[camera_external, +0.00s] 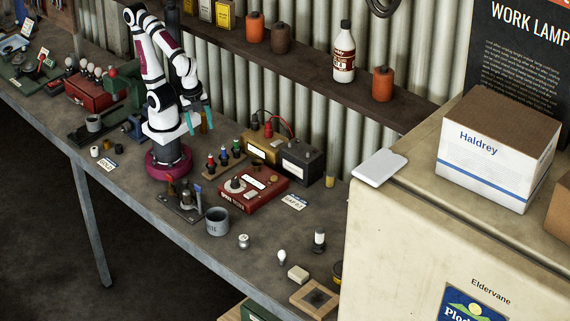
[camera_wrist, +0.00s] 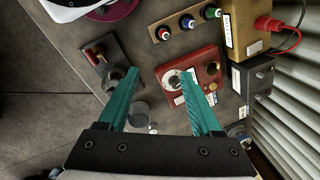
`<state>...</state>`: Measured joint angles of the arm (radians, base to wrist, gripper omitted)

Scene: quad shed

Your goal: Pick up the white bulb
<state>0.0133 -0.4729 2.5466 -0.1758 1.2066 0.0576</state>
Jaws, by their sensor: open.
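A small white bulb (camera_external: 281,256) lies on the bench toward its front right, just behind a pale block. A second small bulb-like piece (camera_external: 243,241), silvery and pale, sits to its left near the grey cup (camera_external: 217,221). My gripper (camera_external: 199,119) is raised above the bench, far to the left of the white bulb. In the wrist view its teal fingers (camera_wrist: 157,74) are spread apart with nothing between them. I cannot clearly make out the white bulb in the wrist view.
A red meter box (camera_external: 254,188) and a dark battery (camera_external: 302,163) stand between my gripper and the right end. A cream cabinet (camera_external: 430,240) rises at the right.

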